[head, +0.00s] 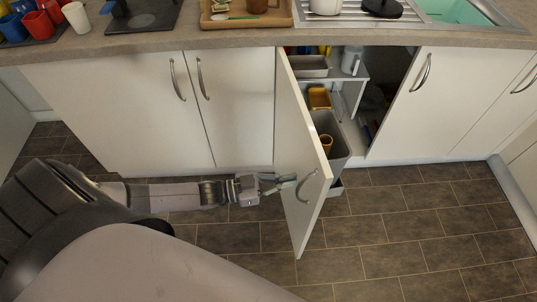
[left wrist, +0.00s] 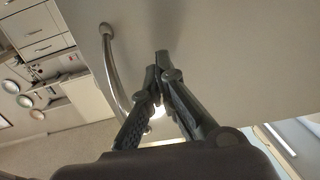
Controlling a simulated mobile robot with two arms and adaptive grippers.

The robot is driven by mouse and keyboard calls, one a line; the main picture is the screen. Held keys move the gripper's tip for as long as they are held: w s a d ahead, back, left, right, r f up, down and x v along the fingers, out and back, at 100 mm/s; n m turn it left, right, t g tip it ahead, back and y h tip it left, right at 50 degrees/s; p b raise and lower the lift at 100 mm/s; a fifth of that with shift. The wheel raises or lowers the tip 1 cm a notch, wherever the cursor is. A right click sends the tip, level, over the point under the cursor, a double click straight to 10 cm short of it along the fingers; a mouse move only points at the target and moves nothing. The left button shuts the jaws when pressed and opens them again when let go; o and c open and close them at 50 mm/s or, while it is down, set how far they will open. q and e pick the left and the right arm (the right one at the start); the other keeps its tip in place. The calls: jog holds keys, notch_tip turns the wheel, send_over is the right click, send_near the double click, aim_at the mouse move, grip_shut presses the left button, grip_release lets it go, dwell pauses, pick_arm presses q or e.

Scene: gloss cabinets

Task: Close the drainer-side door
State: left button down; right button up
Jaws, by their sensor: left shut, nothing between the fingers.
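The white drainer-side door (head: 298,140) stands wide open, swung out from the cabinet under the drainer (head: 352,12). Its curved metal handle (head: 308,186) is on the outer face near the free edge. My left gripper (head: 284,181) is at the outer-face side, just left of the handle. In the left wrist view its fingertips (left wrist: 158,66) are together and empty, over the pale door panel (left wrist: 230,60), with the handle (left wrist: 120,80) to their left. I cannot tell whether the fingertips touch the panel. My right gripper is not in view.
The open cabinet shows a grey bin (head: 338,152), a brown container (head: 319,98) and a shelf with a grey tray (head: 309,66). Closed white doors (head: 235,105) flank the opening. Tiled floor (head: 400,225) is clear right of the door. Cups (head: 76,17) stand on the worktop.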

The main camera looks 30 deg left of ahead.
pick_arm(q)
jog(key=shift+x, duration=1.15)
jog(key=shift+d, duration=0.2)
